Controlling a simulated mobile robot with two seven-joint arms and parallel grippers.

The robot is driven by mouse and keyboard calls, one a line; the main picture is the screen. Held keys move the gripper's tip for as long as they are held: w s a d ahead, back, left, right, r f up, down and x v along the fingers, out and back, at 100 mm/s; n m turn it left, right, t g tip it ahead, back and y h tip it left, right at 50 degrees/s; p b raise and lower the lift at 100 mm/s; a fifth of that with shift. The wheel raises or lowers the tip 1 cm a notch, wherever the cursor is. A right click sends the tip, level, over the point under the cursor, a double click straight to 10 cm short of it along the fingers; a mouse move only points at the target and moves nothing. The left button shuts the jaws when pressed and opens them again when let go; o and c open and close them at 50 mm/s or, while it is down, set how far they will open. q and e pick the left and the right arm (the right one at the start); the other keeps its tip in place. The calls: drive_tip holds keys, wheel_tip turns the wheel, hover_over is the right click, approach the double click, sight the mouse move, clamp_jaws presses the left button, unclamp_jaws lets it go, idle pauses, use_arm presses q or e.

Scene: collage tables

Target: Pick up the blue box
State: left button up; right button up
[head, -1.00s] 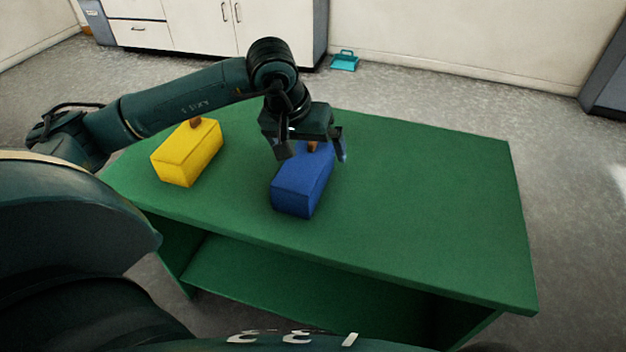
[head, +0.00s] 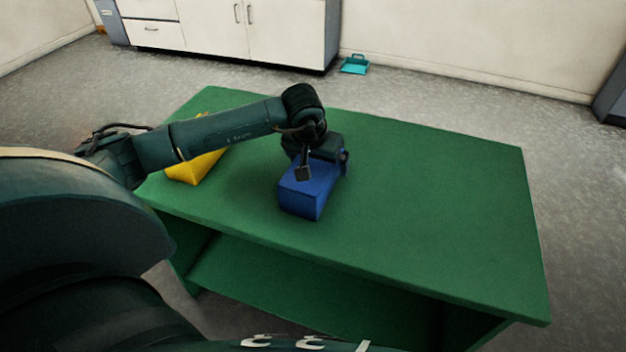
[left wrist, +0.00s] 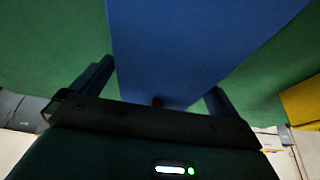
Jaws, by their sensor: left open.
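The blue box (head: 302,200) sits on the green table (head: 420,215), its far part hidden under my left gripper. My left gripper (head: 324,168) is lowered over the box's far part, its fingers open on either side of it. In the left wrist view the blue box (left wrist: 190,45) fills the middle, passing between the two spread fingers of the gripper (left wrist: 157,88). Whether the fingers touch the box's sides, I cannot tell. My right gripper is not in view.
A yellow box (head: 190,170) stands left of the blue one, partly hidden behind my left arm. The table's right side is clear. White cabinets (head: 285,30) and a teal dustpan-like object (head: 355,65) are beyond the table on the floor.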

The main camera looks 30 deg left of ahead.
use_arm(q)
drive_tip(key=shift+w+f, duration=0.2)
drive_tip(key=shift+f, duration=0.35)
drive_tip(key=shift+c, duration=0.6)
drive_tip(key=c, duration=0.9)
